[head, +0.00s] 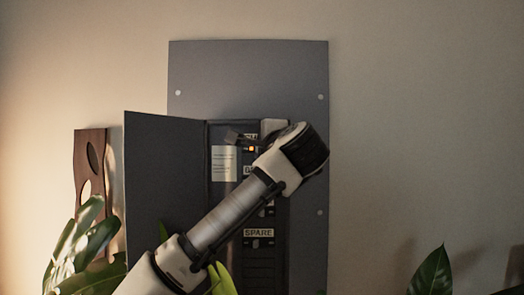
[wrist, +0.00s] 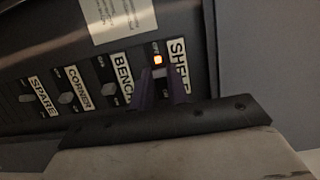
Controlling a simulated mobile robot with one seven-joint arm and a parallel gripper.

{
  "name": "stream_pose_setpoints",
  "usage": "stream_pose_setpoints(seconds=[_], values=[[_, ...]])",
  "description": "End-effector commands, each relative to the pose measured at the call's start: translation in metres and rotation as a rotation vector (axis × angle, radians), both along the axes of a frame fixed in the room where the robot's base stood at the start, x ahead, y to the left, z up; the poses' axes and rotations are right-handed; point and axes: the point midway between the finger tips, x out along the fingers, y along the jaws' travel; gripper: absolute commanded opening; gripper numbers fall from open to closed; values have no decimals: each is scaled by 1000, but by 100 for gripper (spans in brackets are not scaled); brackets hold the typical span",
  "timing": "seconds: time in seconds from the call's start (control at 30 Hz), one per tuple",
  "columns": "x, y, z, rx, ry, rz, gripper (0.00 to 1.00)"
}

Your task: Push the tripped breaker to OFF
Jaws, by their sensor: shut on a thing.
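The open breaker panel (head: 262,272) is on the wall, and its dark face fills the upper left of the wrist view (wrist: 20,70). A row of breakers is labelled SPARE, CORNER, BENCH and SHELF. An orange light (wrist: 158,60) glows beside the SHELF label (wrist: 179,58); it also shows in the head view (head: 251,148). My gripper (wrist: 160,76) has its two purple fingers at the SHELF breaker, shut on its small pale toggle (wrist: 160,72). The fingers partly hide the toggle, so its exact position is unclear. My arm covers part of the breaker column in the head view.
The panel door (head: 160,185) stands open on the left. A white paper notice (head: 224,163) is beside the breakers. A wooden board (head: 88,160) and leafy plants (head: 85,245) are at the left, with another plant (head: 432,275) at lower right. The wall at right is bare.

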Motion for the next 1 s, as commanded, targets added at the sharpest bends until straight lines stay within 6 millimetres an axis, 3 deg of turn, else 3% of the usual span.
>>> stream_pose_setpoints(seconds=[0.4,0.77,0.8,0.93,1.0], values=[[1,13,-1,-3,0,-330,0],[0,13,-1,0,-1,-352,0],[0,13,-1,0,-1,-352,20],[0,13,-1,1,-2,-351,37],[0,14,0,1,-2,-350,38]])
